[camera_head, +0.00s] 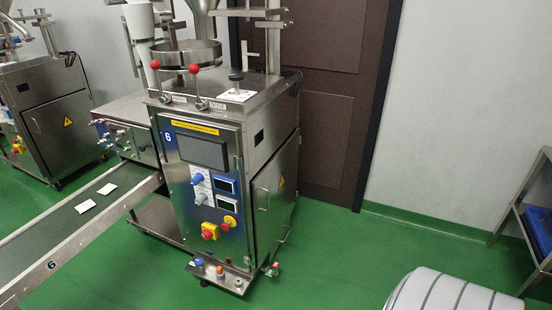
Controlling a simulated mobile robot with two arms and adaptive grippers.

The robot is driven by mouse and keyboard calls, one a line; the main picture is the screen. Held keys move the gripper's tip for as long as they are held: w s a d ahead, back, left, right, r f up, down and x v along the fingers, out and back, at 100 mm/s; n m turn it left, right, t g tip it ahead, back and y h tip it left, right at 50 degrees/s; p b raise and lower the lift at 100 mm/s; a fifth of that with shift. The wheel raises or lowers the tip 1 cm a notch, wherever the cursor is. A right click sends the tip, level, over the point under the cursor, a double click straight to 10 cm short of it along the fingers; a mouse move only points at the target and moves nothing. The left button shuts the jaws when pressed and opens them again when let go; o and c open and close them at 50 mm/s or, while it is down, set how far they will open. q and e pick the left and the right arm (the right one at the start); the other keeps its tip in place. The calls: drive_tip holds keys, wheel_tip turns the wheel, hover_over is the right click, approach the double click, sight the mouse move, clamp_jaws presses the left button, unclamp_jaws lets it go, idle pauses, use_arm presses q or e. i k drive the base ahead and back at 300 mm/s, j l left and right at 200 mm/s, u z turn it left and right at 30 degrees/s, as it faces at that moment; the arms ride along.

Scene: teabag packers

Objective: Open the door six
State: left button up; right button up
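A steel packing machine (208,150) marked with a white 6 stands at the centre. Its right side has a steel door (283,198) with a yellow warning triangle. An upright bar handle (262,198) sits near the door's front edge. The door looks closed. The front panel carries a dark screen (203,151), small blue-framed displays and red and yellow knobs. Neither of my grippers is in view.
A conveyor (60,235) with white teabags runs in from the left. A similar machine (50,120) stands at the far left. A brown room door (330,110) is behind. A metal rack (535,220) stands at the right edge. Green floor (345,250) right of the machine is clear.

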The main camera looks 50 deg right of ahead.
sight(275, 194)
drive_tip(key=z, duration=1.4)
